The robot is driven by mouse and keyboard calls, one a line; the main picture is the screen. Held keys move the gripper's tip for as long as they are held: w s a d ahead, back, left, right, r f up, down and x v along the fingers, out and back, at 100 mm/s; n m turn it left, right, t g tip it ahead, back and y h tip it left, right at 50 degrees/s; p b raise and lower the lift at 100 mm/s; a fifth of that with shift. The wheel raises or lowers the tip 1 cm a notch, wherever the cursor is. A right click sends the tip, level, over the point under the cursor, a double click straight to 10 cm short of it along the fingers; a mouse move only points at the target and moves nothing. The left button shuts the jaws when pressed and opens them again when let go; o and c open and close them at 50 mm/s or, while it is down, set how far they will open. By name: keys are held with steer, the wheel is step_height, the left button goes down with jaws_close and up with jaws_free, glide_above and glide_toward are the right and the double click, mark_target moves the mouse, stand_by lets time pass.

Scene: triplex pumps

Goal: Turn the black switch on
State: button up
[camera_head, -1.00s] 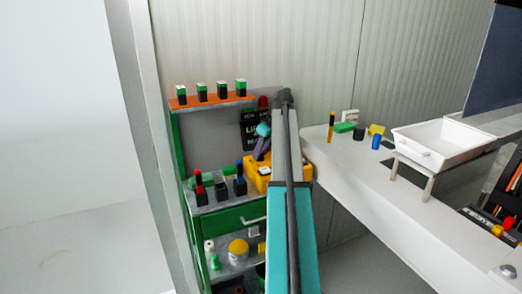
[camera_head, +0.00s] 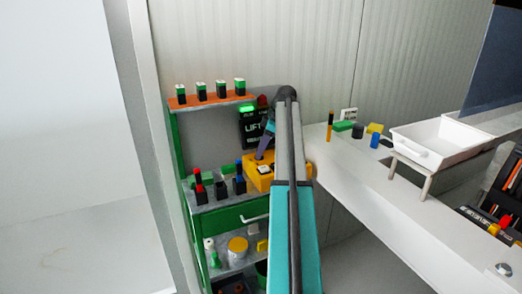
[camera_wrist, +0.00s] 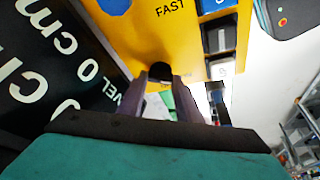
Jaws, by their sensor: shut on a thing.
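The black switch (camera_wrist: 158,72) is a small dark knob on the yellow control box, seen in the wrist view between my fingertips. My gripper (camera_wrist: 160,78) is shut on it, its purple fingers on either side. In the head view the yellow box (camera_head: 277,181) stands on the green cart, and my gripper (camera_head: 260,156) reaches down onto its top. My arm hides part of the box, and the switch is too small to make out there. A black "LIFT" panel (camera_head: 250,141) stands behind the box with a bright green lamp (camera_head: 246,107) at its top.
The green cart (camera_head: 228,218) holds several red, black and blue pieces left of the box. An orange shelf (camera_head: 182,105) with several green-topped blocks is above. A white table (camera_head: 350,178) with a white tray (camera_head: 401,155) is to the right.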

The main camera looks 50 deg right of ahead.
steer(key=o, duration=1)
steer(key=shift+o, duration=0.2)
steer(key=shift+a+m, duration=0.1)
steer(key=shift+m, duration=0.3)
